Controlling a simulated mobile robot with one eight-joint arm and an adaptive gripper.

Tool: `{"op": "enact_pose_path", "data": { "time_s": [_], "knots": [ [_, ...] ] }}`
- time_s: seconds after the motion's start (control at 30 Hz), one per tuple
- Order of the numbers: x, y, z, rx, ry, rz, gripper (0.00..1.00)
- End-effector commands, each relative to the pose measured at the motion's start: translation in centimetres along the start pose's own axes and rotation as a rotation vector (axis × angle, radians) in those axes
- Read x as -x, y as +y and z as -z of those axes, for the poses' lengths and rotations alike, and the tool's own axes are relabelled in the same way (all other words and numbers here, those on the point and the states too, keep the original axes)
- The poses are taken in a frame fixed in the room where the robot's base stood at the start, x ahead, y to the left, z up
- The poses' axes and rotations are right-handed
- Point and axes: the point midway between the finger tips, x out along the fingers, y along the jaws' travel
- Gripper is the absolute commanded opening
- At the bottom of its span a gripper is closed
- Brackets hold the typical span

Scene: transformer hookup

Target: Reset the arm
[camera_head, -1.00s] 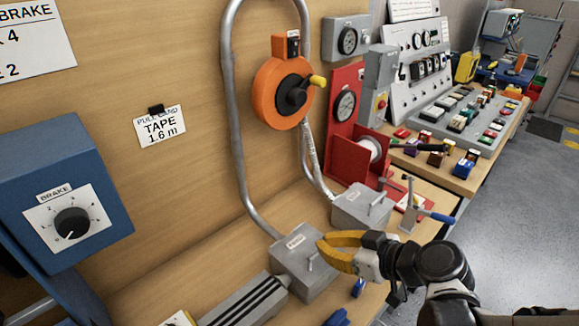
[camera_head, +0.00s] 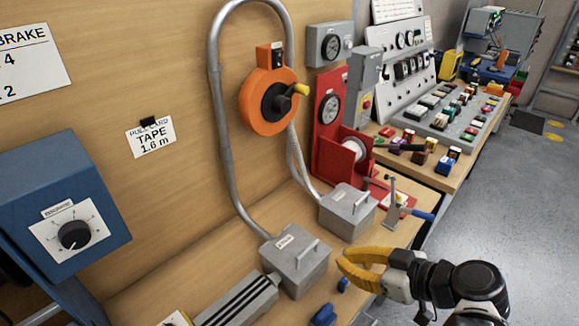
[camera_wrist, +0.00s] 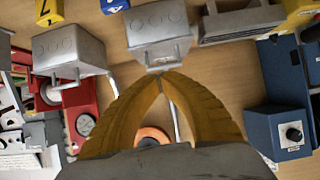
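My gripper (camera_head: 342,264) has yellow-orange fingers and is in front of the bench's near grey box at the lower right of the head view. In the wrist view its fingertips (camera_wrist: 161,76) meet, and nothing shows between them. The near grey box (camera_head: 290,262) has a bar handle on its lid and stands at one end of a bent metal conduit. The fingertips are to the right of this box and look apart from its handle. In the wrist view the box (camera_wrist: 158,30) lies just beyond the tips.
A second grey box (camera_head: 345,212), a red spool stand (camera_head: 338,165) and a blue-handled lever tool (camera_head: 415,212) are farther along the bench. An orange reel (camera_head: 268,105) is on the wall. A blue brake cabinet (camera_head: 60,170) stands at left. Grey floor (camera_head: 500,220) is open at right.

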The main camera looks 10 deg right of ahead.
Motion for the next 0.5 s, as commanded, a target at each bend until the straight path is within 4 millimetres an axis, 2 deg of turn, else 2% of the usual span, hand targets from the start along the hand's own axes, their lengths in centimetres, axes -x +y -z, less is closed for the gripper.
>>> {"op": "enact_pose_path", "data": {
  "time_s": [0.13,0.27,0.37,0.5],
  "knots": [
    [-0.6,-0.5,-0.6,-0.072,-0.094,0.009,0.0],
    [-1.4,-1.1,-0.8,-0.203,-0.272,-0.035,0.0],
    [-1.1,-1.4,-0.2,-0.287,-0.387,-0.13,0.0],
    [0.3,-1.6,2.0,-0.351,-0.446,-0.284,0.0]
  ]
}}
